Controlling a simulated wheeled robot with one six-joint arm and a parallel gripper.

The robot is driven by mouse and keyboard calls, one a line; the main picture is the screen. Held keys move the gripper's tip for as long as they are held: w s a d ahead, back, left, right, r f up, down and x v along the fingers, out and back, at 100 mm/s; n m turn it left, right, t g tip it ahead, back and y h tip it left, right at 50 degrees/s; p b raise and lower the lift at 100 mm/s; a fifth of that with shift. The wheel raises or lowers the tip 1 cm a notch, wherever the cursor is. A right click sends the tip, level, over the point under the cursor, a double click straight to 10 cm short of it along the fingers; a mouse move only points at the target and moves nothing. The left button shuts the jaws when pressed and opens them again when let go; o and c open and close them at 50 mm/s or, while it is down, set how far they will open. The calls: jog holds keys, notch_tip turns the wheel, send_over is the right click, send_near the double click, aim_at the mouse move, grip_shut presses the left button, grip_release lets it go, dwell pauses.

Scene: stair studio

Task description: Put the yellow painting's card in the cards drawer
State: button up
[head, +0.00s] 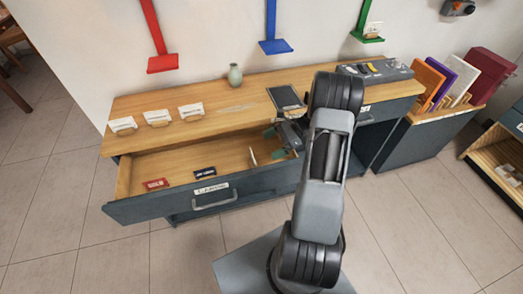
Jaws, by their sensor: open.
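The drawer (128,178) of the wooden-topped desk is pulled open, with a handle and a label on its front; the label is too small to read surely. A thin pale card (253,157) stands nearly on edge inside the drawer, toward its right part. Its face is not readable, so I cannot tell which painting it belongs to. My gripper (274,143) is open, over the right part of the drawer, just right of the pale card and apart from it. My arm hides part of the drawer's right end.
A red card (155,184) and a black card (205,172) lie in the drawer. Several white cards in holders (157,118), a green vase (235,75), a dark tablet (286,97) and a grey console (374,70) stand on the desktop. Coloured panels (462,78) stand at right.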

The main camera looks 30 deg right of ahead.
jog(key=s+a+r+n+h, duration=1.2)
jog(key=s+a+r+n, duration=0.2)
jog(key=n, duration=0.6)
jog(key=shift+a+r+t, duration=0.3)
jog(key=shift+a+r, duration=0.1)
jog(key=shift+r, duration=0.7)
notch_tip(320, 180, up, 11)
jog(key=p, duration=0.9)
jog(key=shift+s+a+t+p, duration=0.15)
jog(key=shift+s+t+p, duration=0.1)
jog(key=shift+t+p, duration=0.05)
